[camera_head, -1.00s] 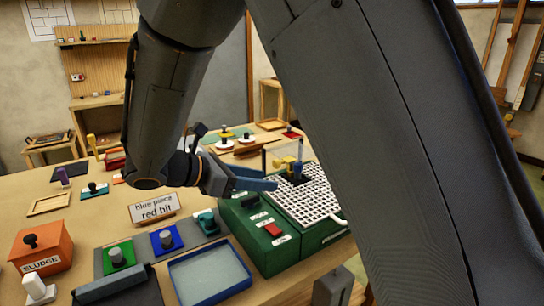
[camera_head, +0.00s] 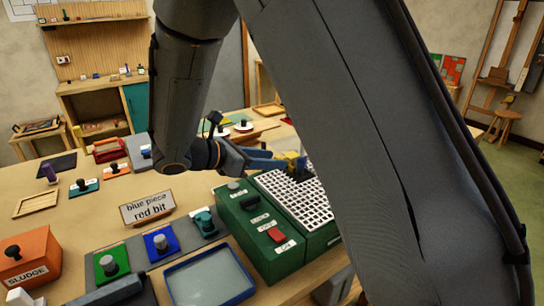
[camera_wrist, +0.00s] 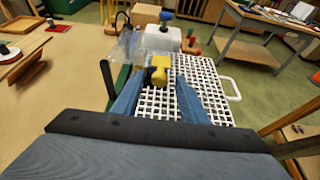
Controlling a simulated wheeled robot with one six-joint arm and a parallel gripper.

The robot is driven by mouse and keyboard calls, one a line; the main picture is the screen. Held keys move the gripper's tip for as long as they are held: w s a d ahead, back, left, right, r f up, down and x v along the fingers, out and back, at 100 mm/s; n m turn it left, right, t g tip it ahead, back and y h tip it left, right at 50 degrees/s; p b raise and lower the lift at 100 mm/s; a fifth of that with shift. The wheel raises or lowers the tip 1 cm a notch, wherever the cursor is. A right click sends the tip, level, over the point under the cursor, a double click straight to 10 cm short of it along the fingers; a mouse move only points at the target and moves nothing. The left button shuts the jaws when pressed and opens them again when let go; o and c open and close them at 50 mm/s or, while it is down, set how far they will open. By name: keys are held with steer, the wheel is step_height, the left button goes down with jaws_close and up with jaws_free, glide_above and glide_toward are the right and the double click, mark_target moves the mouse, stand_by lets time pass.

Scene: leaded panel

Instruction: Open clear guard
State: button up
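The green machine (camera_head: 238,228) stands on the bench with a white grid (camera_head: 290,200) on top. In the wrist view the white grid (camera_wrist: 150,127) lies below my gripper. The clear guard (camera_wrist: 125,48) shows as a faint see-through panel beyond my left fingertip; its full outline is hard to make out. A yellow handle-like piece (camera_wrist: 158,70) sits near it, between and just beyond my fingertips. My gripper (camera_wrist: 157,82) is open, its blue fingers apart with gaps on both sides of the yellow piece.
A white block with a blue-topped knob (camera_wrist: 165,20) stands beyond the grid. A blue-rimmed tray (camera_head: 210,277), a "blue piece red bit" sign (camera_head: 148,208) and an orange SLUDGE box (camera_head: 30,255) stand at left. A white loop handle (camera_wrist: 231,88) juts from the grid's right.

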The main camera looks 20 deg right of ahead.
steer(key=shift+w+d+f, duration=0.2)
steer(key=shift+d+f, duration=0.1)
steer(key=shift+d, duration=0.3)
jaws_close()
